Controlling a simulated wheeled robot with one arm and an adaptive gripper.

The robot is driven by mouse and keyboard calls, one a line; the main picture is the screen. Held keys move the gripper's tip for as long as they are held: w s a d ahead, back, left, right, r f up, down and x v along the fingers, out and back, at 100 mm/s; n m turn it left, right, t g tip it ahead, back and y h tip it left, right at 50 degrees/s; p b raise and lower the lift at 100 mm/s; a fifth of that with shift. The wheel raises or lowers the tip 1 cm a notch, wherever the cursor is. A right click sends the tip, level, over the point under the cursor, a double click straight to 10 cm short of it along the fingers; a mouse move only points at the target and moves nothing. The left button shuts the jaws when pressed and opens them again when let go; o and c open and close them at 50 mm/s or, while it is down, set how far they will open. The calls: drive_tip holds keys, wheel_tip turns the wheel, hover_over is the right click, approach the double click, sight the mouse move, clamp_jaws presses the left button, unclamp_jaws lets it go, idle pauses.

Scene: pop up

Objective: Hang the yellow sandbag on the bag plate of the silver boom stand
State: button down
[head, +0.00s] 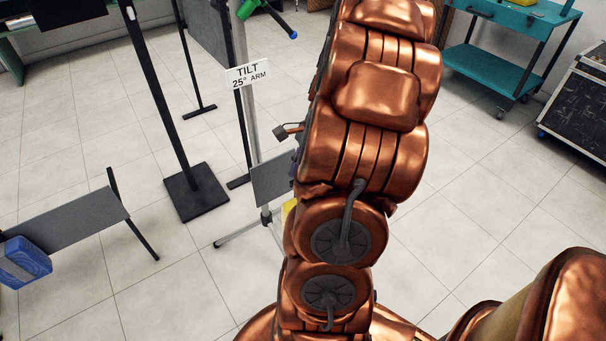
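The silver boom stand (253,117) rises left of my arm, with a "TILT 25° ARM" sign (247,74) on its pole. A grey plate (271,180) sits low at this stand, its right end hidden by my arm; it looks like the bag plate. A small yellow patch (289,208) shows just below the plate at my arm's edge. It may be the yellow sandbag, but most of it is hidden, and I cannot tell whether it hangs or is held. My copper arm fills the middle, and I cannot make out my gripper.
A blue bag (24,261) is at a grey panel (73,222) on the left. A black post on a square base (196,192) stands behind. A teal cart (483,71) with a yellow item (527,2) and a black case (577,108) are at right. Tiled floor is open between.

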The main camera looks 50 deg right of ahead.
drive_tip(key=shift+w+d, duration=0.75)
drive_tip(key=shift+w, duration=1.4)
drive_tip(key=shift+w+d, duration=0.75)
drive_tip(key=shift+w, duration=1.45)
drive_tip(key=shift+w+d, duration=0.75)
drive_tip(key=shift+w, duration=1.4)
drive_tip(key=shift+f, duration=0.6)
drive_tip(key=c, duration=0.9)
unclamp_jaws()
drive_tip(key=shift+s+f, duration=0.1)
drive_tip(key=shift+f, duration=0.05)
drive_tip(key=shift+o, duration=0.2)
drive_tip(key=v, duration=1.2)
drive_tip(key=shift+a, duration=0.1)
